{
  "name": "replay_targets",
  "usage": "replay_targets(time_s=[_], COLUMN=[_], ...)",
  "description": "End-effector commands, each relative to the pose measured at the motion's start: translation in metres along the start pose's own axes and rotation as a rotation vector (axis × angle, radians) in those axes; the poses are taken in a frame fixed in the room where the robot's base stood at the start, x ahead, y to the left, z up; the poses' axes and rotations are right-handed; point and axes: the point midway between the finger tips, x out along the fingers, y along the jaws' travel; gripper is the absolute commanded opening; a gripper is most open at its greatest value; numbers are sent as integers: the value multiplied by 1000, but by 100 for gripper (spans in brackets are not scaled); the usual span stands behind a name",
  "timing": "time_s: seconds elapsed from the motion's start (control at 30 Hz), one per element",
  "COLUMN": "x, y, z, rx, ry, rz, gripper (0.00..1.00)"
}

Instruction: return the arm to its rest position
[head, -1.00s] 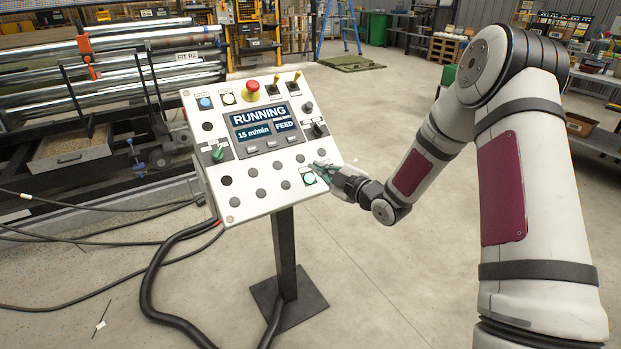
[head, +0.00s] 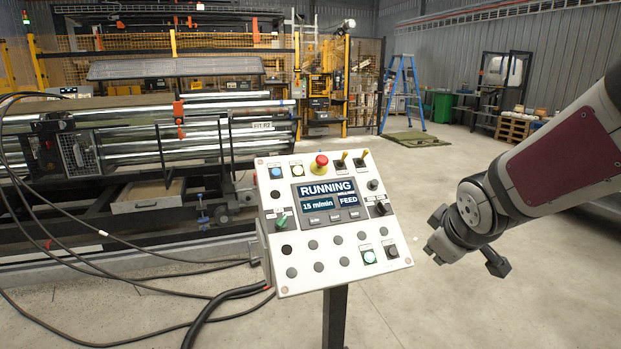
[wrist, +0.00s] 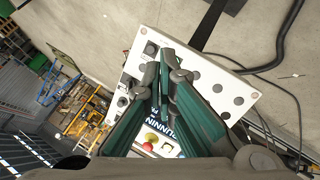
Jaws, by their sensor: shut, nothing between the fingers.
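My arm reaches in from the right side of the head view, its wrist (head: 478,212) just right of the control panel (head: 289,275) and apart from it. In the wrist view my gripper (wrist: 163,82) shows dark green fingers drawn together at the tips, with nothing between them. Behind the fingers, the panel face (wrist: 205,75) shows tilted and partly covered. In the head view the display (head: 328,197) reads RUNNING, 15 m/min and FEED.
A roller machine (head: 215,125) stands behind the panel on the left. Black cables (head: 215,312) run over the floor to the panel. A blue ladder (head: 404,95) and a green mat (head: 412,139) lie far back. The floor right of the panel is open.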

Motion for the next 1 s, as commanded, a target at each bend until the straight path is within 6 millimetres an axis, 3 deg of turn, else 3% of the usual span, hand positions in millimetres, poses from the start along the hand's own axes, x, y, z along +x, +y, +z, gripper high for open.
replay_targets(time_s=[0.03,0.1,0.4,0.83,1.0], x=[-22,-48,-151,-235,-254], y=[-6,-17,-87,-171,-153], z=[9,27,103,170,154], rx=[46,119,420,635,635], ry=[-36,-96,-320,-509,-471], rz=[-4,-20,-137,-308,-287], gripper=[0,0,0,0,0])
